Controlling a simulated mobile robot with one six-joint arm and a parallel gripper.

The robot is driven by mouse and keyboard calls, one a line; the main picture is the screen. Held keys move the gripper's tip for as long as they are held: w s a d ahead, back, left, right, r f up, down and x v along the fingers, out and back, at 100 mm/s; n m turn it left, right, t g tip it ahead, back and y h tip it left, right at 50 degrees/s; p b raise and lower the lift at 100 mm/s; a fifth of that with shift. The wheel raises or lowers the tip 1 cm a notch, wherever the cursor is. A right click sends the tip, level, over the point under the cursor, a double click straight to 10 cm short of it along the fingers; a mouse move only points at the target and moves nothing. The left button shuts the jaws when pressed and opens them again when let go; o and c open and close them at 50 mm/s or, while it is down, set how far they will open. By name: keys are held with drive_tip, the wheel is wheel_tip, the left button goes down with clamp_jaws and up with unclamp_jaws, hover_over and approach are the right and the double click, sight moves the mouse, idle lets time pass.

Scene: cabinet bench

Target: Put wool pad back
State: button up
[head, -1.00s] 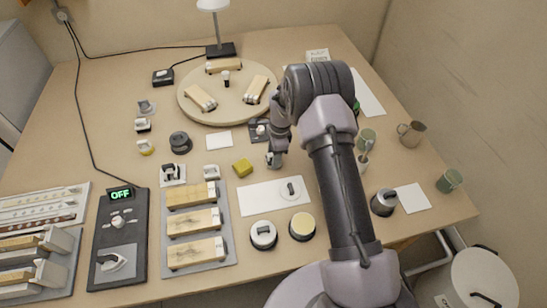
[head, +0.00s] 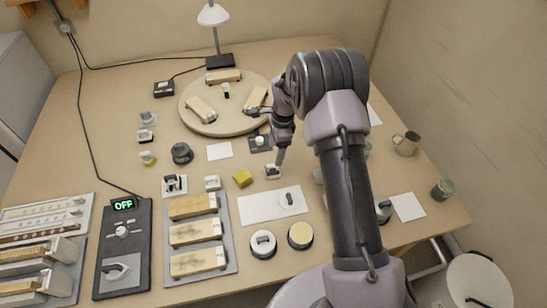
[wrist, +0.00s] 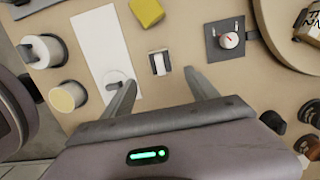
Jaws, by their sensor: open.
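No label marks the wool pad, so I cannot tell for certain which piece it is. A small white-topped block (head: 272,171) stands on the bench right of the yellow block. My gripper (wrist: 160,76) is open and empty. In the wrist view the same white block (wrist: 159,62) lies just beyond and between the fingertips, apart from them. In the head view my gripper (head: 279,160) is above that block, its fingers partly hidden by my wrist. A round cream-topped pad (head: 301,236) and a white round piece with a handle (head: 263,244) stand near the front edge.
A white sheet (head: 258,207) with a round handled piece lies left of my arm. A yellow block (head: 242,178), a dial plate (head: 260,141) and a round turntable (head: 200,127) with wooden blocks are nearby. A grey tray (head: 228,246) holds wooden blocks. My arm hides part of the right side.

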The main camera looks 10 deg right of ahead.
drive_tip(key=s+a+r+n+t, duration=0.25)
drive_tip(key=s+r, duration=0.35)
drive_tip(key=r, duration=0.8)
drive_tip(key=s+a+r+n+t, duration=0.1)
drive_tip(key=s+r+n, duration=0.45)
drive_tip(key=r, duration=0.75)
drive_tip(key=s+a+r+n+t, duration=0.1)
drive_tip(key=s+r+n, duration=0.1)
drive_tip(key=s, duration=0.8)
drive_tip(key=s+r+n+t, duration=0.1)
drive_tip(key=s+r+n, duration=0.1)
drive_tip(key=s, duration=0.8)
drive_tip(key=shift+s+a+n+y, duration=0.3)
drive_tip(key=shift+s+a+n, duration=0.1)
drive_tip(key=shift+n, duration=0.4)
